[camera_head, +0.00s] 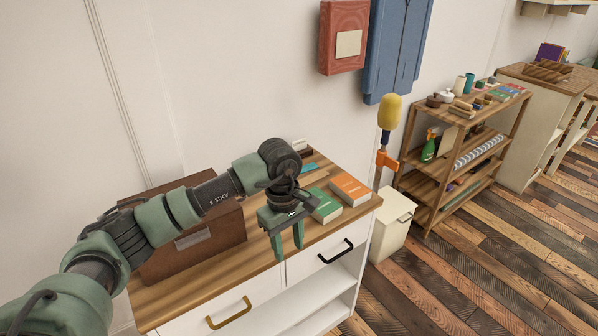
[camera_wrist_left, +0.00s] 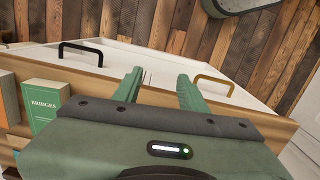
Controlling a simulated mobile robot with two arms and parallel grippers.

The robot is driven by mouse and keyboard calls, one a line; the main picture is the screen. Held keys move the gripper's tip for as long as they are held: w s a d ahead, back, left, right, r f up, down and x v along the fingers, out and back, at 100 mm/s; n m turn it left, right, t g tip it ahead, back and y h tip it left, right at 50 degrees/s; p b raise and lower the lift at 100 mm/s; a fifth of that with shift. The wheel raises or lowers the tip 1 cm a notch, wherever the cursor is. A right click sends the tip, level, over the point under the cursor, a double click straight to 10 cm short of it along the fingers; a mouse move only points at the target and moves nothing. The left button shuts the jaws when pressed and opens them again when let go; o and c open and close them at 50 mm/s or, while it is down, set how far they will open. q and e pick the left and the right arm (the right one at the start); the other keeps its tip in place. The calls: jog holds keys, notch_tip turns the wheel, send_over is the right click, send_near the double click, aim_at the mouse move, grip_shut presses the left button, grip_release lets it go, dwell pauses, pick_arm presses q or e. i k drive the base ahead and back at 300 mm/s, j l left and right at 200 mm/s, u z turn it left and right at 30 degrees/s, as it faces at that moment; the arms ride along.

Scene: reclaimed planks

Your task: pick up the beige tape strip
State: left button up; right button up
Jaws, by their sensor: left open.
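I cannot clearly make out a beige tape strip in either view. A beige rectangular patch (camera_head: 348,43) shows on the red panel on the wall, but I cannot tell whether it is tape. My left gripper (camera_head: 288,246) is open and empty, with its fingers pointing down near the front edge of the wooden cabinet top (camera_head: 163,302). In the left wrist view its two green fingers (camera_wrist_left: 158,76) are apart, with the white cabinet front beyond them. My gripper and arm hide part of the cabinet top. My right gripper is in neither view.
A brown box (camera_head: 205,238) stands behind my left arm. A green book (camera_head: 325,206) and an orange book (camera_head: 350,189) lie right of the gripper. A black handle (camera_head: 335,252) and a gold handle (camera_head: 229,314) stick out in front. A loaded shelf (camera_head: 452,166) stands farther right.

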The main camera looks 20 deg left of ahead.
aim_at(308, 181)
jog(key=i+j, duration=0.35)
jog(key=i, duration=0.15)
jog(key=i+j, duration=0.35)
jog(key=i, duration=0.1)
